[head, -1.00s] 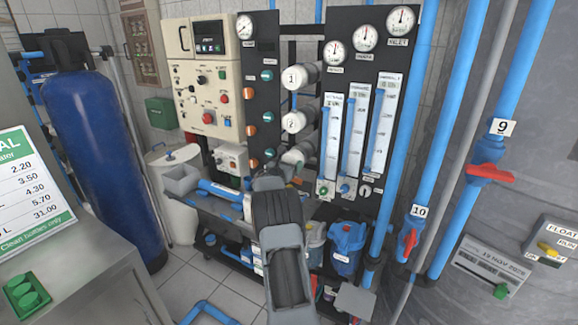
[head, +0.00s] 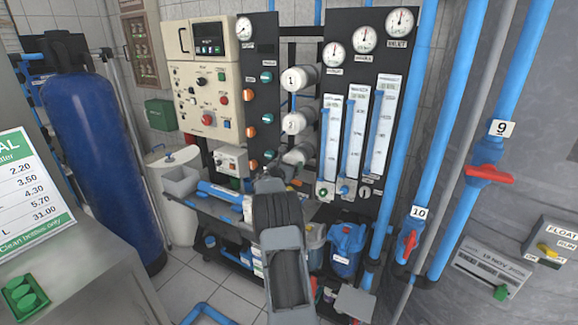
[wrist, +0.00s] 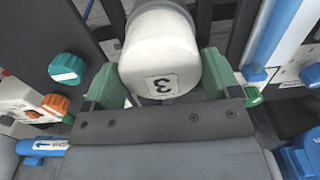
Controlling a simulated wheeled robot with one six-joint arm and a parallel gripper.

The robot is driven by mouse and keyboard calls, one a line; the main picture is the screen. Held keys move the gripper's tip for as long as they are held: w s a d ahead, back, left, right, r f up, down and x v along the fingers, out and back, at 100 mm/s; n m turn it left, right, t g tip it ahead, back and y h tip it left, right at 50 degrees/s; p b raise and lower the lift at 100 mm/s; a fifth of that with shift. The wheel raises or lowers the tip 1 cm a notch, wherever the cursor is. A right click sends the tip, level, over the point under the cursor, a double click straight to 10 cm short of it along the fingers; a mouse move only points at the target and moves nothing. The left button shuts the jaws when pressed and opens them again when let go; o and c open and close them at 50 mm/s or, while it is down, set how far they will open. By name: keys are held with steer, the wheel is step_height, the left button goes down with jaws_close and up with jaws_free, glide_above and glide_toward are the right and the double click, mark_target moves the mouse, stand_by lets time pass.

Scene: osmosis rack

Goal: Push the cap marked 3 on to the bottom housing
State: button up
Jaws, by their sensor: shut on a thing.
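The white cap marked 3 (wrist: 160,62) fills the top middle of the wrist view, its marked end facing me and the numeral upside down. My gripper (wrist: 163,84) has its green fingers on either side of the cap and is shut on it. In the head view my gripper is mostly hidden behind my own arm, low by the rack. The bottom housing (head: 299,154) lies below the housings marked 1 (head: 300,78) and 2 (head: 299,122). Its near end is partly hidden by my arm. I cannot tell how far the cap sits on it.
A black panel (head: 257,100) with orange and green knobs stands left of the housings. Flow meters (head: 354,130) stand close on the right. A grey shelf (head: 215,204) with a blue cylinder (head: 218,191) is below left. A blue filter bowl (head: 346,245) is below right.

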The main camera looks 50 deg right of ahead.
steer(key=shift+d, duration=0.1)
steer(key=o, duration=0.8)
steer(key=b+v, duration=0.3)
steer(key=v, duration=1)
steer(key=shift+a, duration=0.4)
